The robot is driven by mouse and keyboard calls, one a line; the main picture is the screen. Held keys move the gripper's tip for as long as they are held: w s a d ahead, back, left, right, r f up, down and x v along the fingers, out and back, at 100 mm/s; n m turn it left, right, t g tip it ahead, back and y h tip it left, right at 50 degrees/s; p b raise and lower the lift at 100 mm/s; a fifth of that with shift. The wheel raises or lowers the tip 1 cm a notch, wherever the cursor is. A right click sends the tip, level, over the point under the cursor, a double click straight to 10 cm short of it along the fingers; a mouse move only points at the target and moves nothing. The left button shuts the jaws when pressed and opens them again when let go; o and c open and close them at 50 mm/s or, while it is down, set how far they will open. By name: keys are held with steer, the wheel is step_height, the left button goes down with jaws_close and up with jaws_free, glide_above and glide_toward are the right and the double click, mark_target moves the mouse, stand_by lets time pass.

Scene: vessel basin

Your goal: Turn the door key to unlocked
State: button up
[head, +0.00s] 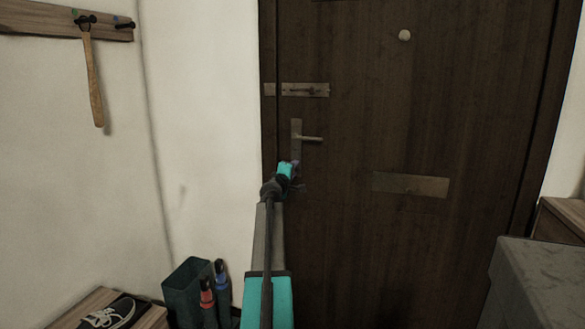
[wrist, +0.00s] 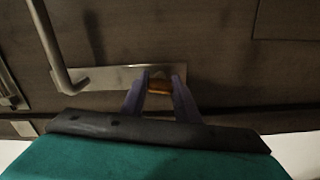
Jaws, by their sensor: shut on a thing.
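The dark wooden door (head: 350,250) is closed ahead of me. Its metal lock plate (head: 296,126) carries a lever handle (head: 312,139). In the wrist view the lock plate (wrist: 105,76) runs sideways, with the handle (wrist: 50,45) at its left. My gripper (head: 294,167) is at the lower end of the plate. In the wrist view its two purple fingers are closed around a small brass-orange key (wrist: 160,87) at the plate's right end. The key is hidden behind my gripper in the head view. I cannot tell the key's exact turn angle.
A sliding bolt (head: 298,90) sits above the handle, and a mail slot plate (head: 410,185) is to the right. An umbrella stand (head: 187,290) and a bench with a shoe (head: 112,312) are low left. A grey box (head: 540,285) is at the right.

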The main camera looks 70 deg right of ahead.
steer(key=shift+s+d+r+n+p, duration=0.15)
steer(key=shift+n+p, duration=0.35)
steer(key=shift+n, duration=0.6)
steer(key=o, duration=1)
steer(key=shift+o, duration=0.2)
steer(key=shift+a, duration=0.2)
steer(key=a, duration=1.3)
steer(key=shift+s+a, duration=0.25)
steer(key=shift+s, duration=0.1)
steer(key=shift+w, duration=0.1)
